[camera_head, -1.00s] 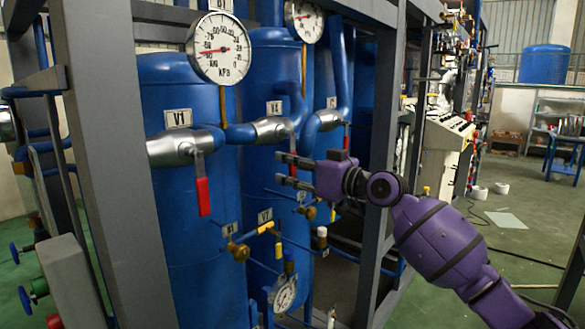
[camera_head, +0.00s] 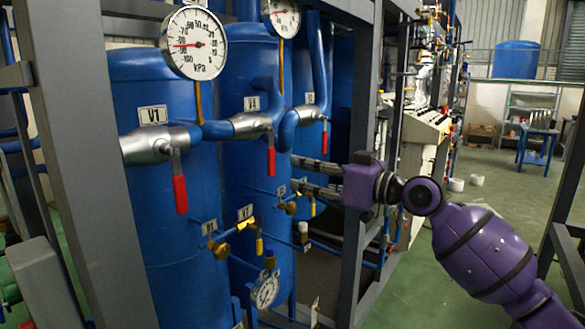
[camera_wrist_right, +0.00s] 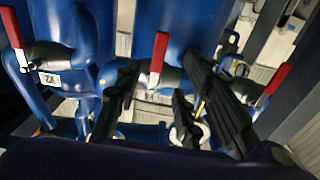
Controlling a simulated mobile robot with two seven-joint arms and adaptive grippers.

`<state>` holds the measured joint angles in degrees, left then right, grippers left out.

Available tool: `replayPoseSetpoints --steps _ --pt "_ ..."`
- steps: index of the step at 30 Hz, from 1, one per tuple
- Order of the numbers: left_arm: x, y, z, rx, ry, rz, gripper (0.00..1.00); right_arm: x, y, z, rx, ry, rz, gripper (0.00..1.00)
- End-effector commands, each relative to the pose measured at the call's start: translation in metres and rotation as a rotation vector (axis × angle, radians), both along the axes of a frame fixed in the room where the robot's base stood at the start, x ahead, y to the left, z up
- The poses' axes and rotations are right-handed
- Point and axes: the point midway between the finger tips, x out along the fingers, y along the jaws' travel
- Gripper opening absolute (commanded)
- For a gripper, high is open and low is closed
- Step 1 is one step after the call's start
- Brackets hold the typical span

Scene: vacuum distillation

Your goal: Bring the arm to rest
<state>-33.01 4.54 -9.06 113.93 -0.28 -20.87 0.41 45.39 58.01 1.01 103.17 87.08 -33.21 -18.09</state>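My right gripper (camera_head: 297,174) reaches in from the right in the head view, its purple arm extended toward the blue vessels. Its two dark fingers point left and are apart, with nothing seen between them. The tips are just right of the red handle (camera_head: 271,160) hanging below the V4 valve; I cannot tell the exact depth gap. In the right wrist view the spread fingers show, with a red handle (camera_wrist_right: 158,58) appearing between and beyond them. My left gripper is in neither view.
Grey frame posts (camera_head: 357,230) stand close beside the right gripper. The V1 valve's red handle (camera_head: 180,195) hangs down at left. Pressure gauges (camera_head: 194,43), pipes and small yellow-handled valves crowd the rack. Green floor (camera_head: 425,275) shows open at the right.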

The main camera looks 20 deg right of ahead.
Motion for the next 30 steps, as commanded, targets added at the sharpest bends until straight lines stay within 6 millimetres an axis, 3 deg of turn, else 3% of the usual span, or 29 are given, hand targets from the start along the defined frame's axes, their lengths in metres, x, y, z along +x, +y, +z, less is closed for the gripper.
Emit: replayPoseSetpoints --steps 18,24,26,30 --pt "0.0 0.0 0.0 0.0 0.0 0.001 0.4 -0.008 -0.006 0.001 0.007 0.004 0.001 0.36" --pt "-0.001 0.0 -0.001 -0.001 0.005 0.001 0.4 0.004 -0.016 -0.003 -0.054 -0.046 -0.086 0.36" --pt "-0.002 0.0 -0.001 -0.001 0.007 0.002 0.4 0.008 -0.016 -0.025 -0.084 -0.049 -0.124 0.36" --pt "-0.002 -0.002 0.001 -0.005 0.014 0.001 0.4 0.003 -0.02 -0.114 -0.146 -0.005 -0.212 0.36"
